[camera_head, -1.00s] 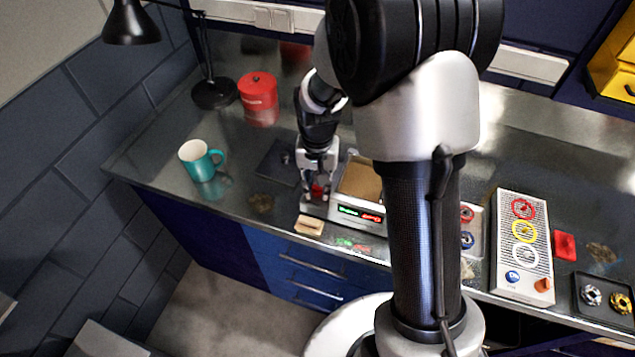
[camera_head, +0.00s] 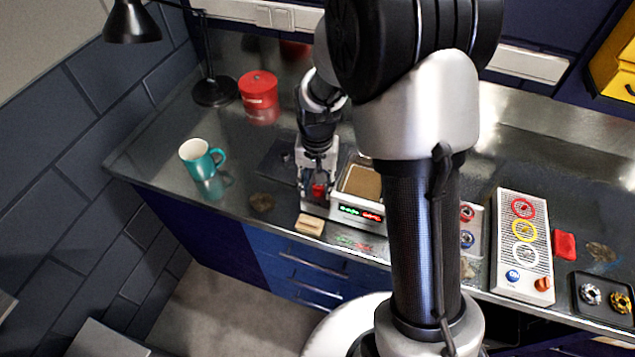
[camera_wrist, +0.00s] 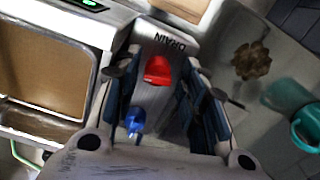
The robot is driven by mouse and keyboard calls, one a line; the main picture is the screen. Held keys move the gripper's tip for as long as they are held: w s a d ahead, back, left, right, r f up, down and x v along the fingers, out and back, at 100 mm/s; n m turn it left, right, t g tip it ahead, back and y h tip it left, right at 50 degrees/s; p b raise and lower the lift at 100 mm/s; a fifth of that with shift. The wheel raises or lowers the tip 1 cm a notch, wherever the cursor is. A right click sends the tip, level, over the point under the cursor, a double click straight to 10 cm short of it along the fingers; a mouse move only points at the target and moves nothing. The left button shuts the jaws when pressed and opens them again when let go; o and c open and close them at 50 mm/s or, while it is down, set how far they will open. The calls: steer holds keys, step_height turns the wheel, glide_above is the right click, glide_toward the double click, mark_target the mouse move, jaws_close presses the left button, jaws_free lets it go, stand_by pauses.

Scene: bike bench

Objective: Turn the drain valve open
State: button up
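The drain valve's red handle (camera_wrist: 158,70) sits on a grey block (camera_wrist: 157,41) marked DRAIN, at the left end of the tray unit. In the head view the red handle (camera_head: 318,190) shows small below my gripper (camera_head: 316,184). In the wrist view my gripper (camera_wrist: 160,88) points down with one finger on each side of the handle. The fingers stand apart, with gaps visible between them and the red handle. A blue part (camera_wrist: 134,122) lies below the handle, between the fingers. Whether a finger touches the block is unclear.
The unit's brown-floored tray (camera_head: 345,203) with lit displays adjoins the valve. A wooden block (camera_head: 310,224) lies in front. A teal mug (camera_head: 197,160) and red canister (camera_head: 259,94) stand left. A panel with coloured rings (camera_head: 507,245) stands right.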

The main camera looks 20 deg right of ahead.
steer(key=shift+d, duration=0.1)
stand_by(0.3)
step_height(320, 180, up, 8)
steer(key=shift+r, duration=0.1)
stand_by(0.4)
stand_by(0.4)
